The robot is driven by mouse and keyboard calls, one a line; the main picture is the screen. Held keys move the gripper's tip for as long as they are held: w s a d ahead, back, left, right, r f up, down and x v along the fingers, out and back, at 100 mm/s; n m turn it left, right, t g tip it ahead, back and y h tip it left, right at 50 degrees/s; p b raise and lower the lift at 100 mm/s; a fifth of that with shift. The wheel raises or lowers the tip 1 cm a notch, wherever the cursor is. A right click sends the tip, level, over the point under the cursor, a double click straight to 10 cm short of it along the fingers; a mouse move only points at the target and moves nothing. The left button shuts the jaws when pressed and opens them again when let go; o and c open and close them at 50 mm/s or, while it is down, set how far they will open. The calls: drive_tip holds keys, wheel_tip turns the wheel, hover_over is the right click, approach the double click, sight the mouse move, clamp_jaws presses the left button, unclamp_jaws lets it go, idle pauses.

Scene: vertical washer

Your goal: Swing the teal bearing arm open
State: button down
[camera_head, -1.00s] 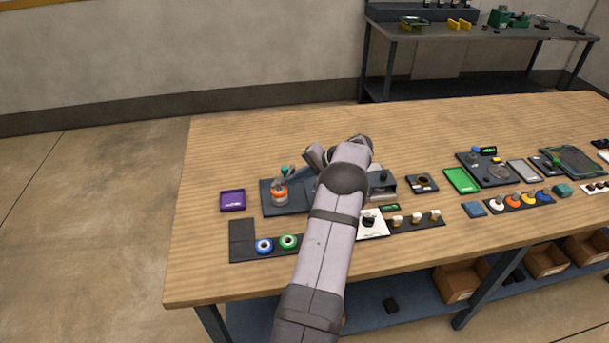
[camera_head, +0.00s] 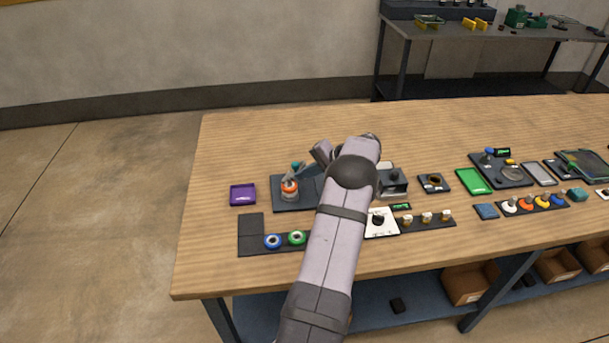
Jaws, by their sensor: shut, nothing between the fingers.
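A small teal part (camera_head: 297,166), likely the end of the bearing arm, shows just above an orange and white spool (camera_head: 289,189) on a dark base plate (camera_head: 283,205). My gripper (camera_head: 290,178) is small in view and appears shut and empty. It reaches in from the right, close to the teal part and the top of the spool. I cannot tell whether it touches either one. My own arm hides the right part of the base plate. The bearing arm's full shape and angle are too small to make out.
A purple tray (camera_head: 242,195) stands left of the base plate. A dark rack with a blue ring (camera_head: 273,242) and a green ring (camera_head: 297,238) lies in front. A grey and black device (camera_head: 394,182) stands right of my arm. Bare wooden table lies behind.

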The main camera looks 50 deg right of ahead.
sight(289, 176)
drive_tip(key=shift+w+a+m+b, duration=0.2)
drive_tip(key=shift+m+b, duration=0.1)
drive_tip(key=shift+b, duration=0.1)
drive_tip(key=m+h+b, duration=0.1)
drive_tip(key=w+a+m+h+b, duration=0.1)
drive_tip(key=b, duration=0.1)
drive_tip(key=shift+w+f, duration=0.2)
drive_tip(key=shift+w+a+m+h+b, duration=0.2)
drive_tip(key=shift+w+m+h+b, duration=0.55)
drive_tip(key=shift+m+b, duration=0.35)
drive_tip(key=shift+w+a+r+m+g+h+b, duration=0.15)
drive_tip(key=shift+w+m+g+h+b, duration=0.15)
drive_tip(key=shift+w+m+h+b, duration=0.4)
drive_tip(key=shift+w+m+g+h, duration=0.3)
drive_tip(key=shift+w+m+h, duration=0.2)
drive_tip(key=shift+m+h, duration=0.4)
drive_tip(key=shift+w+r+m, duration=0.1)
drive_tip(key=shift+w+m, duration=0.2)
drive_tip(key=shift+m, duration=0.2)
drive_tip(key=shift+w+d+p, duration=0.3)
drive_tip(key=shift+w+p, duration=0.3)
drive_tip(key=shift+w, duration=0.1)
drive_tip(key=shift+w+d+p, duration=0.3)
drive_tip(key=shift+w+p, duration=0.25)
drive_tip(key=shift+w, duration=0.1)
drive_tip(key=shift+w+d+p, duration=0.35)
drive_tip(key=shift+w+p, duration=0.05)
drive_tip(key=shift+w, duration=0.2)
